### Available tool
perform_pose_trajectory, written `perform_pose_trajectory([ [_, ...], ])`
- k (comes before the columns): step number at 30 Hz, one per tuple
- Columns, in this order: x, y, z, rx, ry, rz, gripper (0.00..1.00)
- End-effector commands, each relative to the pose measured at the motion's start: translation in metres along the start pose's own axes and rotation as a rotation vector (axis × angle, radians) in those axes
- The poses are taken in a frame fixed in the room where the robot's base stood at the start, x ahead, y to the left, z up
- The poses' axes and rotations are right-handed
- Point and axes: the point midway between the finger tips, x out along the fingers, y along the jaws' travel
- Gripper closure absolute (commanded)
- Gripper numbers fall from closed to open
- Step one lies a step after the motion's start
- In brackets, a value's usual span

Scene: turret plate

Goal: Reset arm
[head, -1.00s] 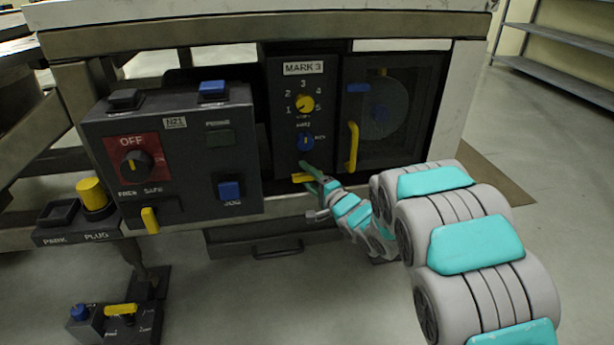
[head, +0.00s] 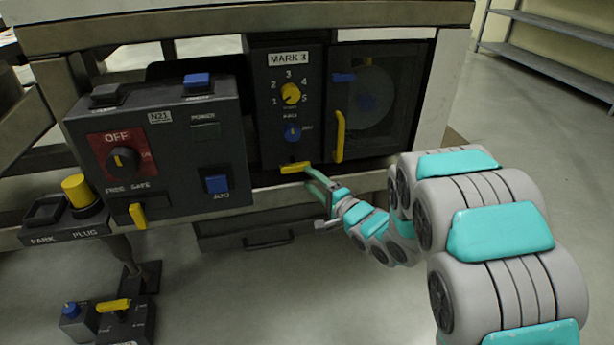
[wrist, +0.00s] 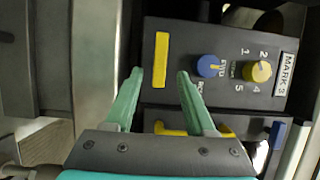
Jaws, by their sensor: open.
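My gripper (head: 317,180) is open and empty in the head view, just below and right of the yellow lever (head: 295,168) at the foot of the MARK 3 panel (head: 283,110). In the wrist view the two green fingers of my gripper (wrist: 160,82) are spread apart, and the yellow lever (wrist: 161,60) lies beyond them, between their lines. I see no contact with it. The panel also carries a yellow dial (head: 290,94) numbered 1 to 5 and a smaller blue knob (head: 293,133).
Right of the panel is a dark windowed door with a yellow handle (head: 339,136). Left is the N21 box (head: 160,150) with a red OFF switch plate (head: 123,158). A yellow plug (head: 78,190) and a small floor pedestal (head: 110,322) stand lower left. Floor at right is open.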

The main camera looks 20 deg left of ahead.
Motion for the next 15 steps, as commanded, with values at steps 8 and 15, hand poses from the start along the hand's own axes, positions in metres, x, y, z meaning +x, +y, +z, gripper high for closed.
perform_pose_trajectory([
  [8,0.000,0.000,0.000,0.000,0.000,0.000,0.45],
  [15,-0.006,-0.004,-0.013,-0.055,0.038,0.041,0.45],
])
